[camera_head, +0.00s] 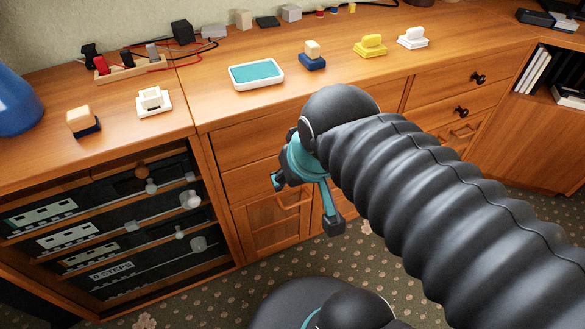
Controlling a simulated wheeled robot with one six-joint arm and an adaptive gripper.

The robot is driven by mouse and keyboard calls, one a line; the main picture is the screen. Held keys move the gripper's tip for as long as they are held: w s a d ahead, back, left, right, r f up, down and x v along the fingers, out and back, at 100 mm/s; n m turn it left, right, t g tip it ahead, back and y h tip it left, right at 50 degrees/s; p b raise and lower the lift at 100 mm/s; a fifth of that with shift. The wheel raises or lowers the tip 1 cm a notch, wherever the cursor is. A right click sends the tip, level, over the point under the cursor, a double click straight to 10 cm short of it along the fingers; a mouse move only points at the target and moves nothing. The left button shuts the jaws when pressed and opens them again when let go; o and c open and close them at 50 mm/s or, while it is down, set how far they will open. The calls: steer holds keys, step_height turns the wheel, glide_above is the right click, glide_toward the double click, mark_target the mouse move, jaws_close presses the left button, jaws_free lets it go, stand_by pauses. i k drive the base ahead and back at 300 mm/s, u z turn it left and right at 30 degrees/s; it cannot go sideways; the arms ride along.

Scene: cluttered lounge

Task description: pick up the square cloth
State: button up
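No loose square cloth can be made out for certain. A flat teal rectangle (256,72) lies within a white rounded tray (240,85) on the wooden counter; I cannot tell whether it is cloth. My gripper (304,204) hangs in front of the drawers, below the counter's front edge, and points downward. It is apart from the tray, lower and to its right. Its teal, dark-tipped fingers look spread, with nothing between them. My black ribbed arm covers the lower right and hides part of the cabinet.
On the counter are a blue-based block (313,60), a yellow holder (370,46), white holders (412,38) (154,102), another block (81,121) and a blue vessel (15,105). Leads and a wooden rack (130,70) lie at the back left. An equipment shelf (110,240) is below.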

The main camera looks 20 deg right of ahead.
mark_target(414, 38)
steer(key=z, duration=1.3)
